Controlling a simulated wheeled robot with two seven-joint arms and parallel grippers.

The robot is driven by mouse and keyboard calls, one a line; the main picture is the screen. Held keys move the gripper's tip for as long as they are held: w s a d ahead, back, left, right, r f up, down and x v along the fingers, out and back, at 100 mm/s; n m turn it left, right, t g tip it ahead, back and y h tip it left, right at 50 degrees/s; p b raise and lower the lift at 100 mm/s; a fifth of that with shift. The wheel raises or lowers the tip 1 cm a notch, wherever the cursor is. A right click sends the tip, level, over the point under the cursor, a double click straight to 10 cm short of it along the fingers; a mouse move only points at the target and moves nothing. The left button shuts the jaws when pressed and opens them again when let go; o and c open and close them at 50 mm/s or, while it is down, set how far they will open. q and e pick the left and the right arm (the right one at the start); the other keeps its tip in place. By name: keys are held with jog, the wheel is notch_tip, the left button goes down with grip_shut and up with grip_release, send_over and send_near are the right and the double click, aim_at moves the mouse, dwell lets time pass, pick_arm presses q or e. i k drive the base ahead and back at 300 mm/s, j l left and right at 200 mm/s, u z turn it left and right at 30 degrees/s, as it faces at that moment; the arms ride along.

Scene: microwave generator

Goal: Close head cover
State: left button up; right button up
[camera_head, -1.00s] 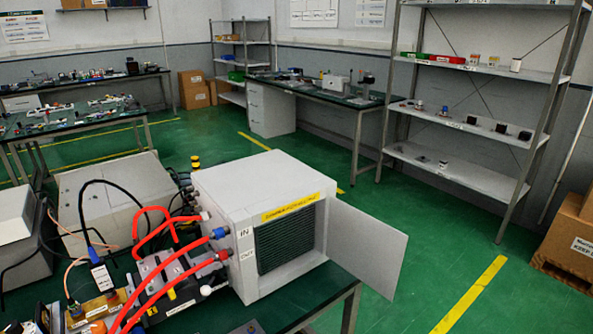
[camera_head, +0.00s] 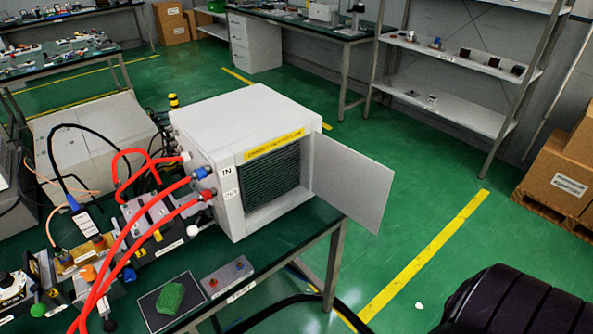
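A white box-shaped unit (camera_head: 215,128) stands on the green-topped bench, with a yellow label strip above a dark grille (camera_head: 272,176) on its front. A flat pale panel (camera_head: 352,182), which looks like the cover, is attached at the front right edge of the unit. It stands swung open to the right, leaving the grille uncovered. Neither gripper's fingers show in this view, and nothing is seen touching the panel.
Red hoses (camera_head: 165,215) run to fittings on the unit's left side. A green block (camera_head: 171,298) lies on a dark square pad at the bench's front. A dark rounded form, which looks like my arm, fills the lower right.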

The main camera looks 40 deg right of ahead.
aim_at(358, 185)
jog(key=l+u, duration=0.35)
jog(key=l, duration=0.4)
jog(key=l+u, duration=0.35)
jog(key=l, duration=0.4)
jog(key=l+u, duration=0.35)
jog(key=l, duration=0.35)
jog(key=k+l, duration=0.1)
jog(key=l, duration=0.35)
jog(key=k+l, duration=0.1)
jog(key=l, duration=0.3)
jog(key=k+l, duration=0.1)
jog(key=l, duration=0.35)
jog(key=k+l, duration=0.1)
jog(key=l, duration=0.3)
